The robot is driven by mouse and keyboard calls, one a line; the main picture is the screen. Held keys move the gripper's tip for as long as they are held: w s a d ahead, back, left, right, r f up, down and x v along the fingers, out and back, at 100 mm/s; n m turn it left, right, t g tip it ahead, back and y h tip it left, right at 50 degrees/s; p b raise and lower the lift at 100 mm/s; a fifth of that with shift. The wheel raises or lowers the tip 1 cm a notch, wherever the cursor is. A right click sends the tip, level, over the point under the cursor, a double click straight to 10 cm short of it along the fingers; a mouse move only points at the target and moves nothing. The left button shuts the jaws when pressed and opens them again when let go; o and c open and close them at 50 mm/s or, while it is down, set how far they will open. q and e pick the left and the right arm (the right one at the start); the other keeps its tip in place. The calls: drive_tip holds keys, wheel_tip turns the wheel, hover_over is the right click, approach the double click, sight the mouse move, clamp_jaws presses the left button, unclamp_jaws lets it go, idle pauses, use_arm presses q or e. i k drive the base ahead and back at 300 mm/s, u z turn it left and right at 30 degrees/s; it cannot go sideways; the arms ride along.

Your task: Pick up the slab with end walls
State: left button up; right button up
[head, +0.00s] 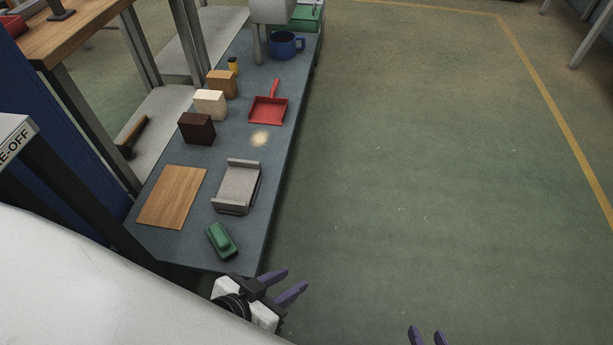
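The slab with end walls (237,184) is grey, with a low upright wall at its far end and another at its near end. It lies on the narrow dark grey bench (277,187), close to the right edge. My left gripper (288,284) is open and empty, with its purple fingers apart. It is off the near right corner of the bench, nearer to me than the slab and not touching it. My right gripper (427,336) shows only its two purple fingertips at the bottom edge, apart with nothing visible between them.
A green object (221,241) lies just nearer than the slab, and a wooden board (172,197) lies left of it. The floor on the right is clear.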

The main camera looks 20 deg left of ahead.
sight(236, 192)
drive_tip(key=z, duration=0.9)
drive_tip(key=i, duration=1.1)
drive_tip(key=u, duration=3.7)
drive_tip(key=i, duration=0.5)
drive_tip(key=u, duration=0.05)
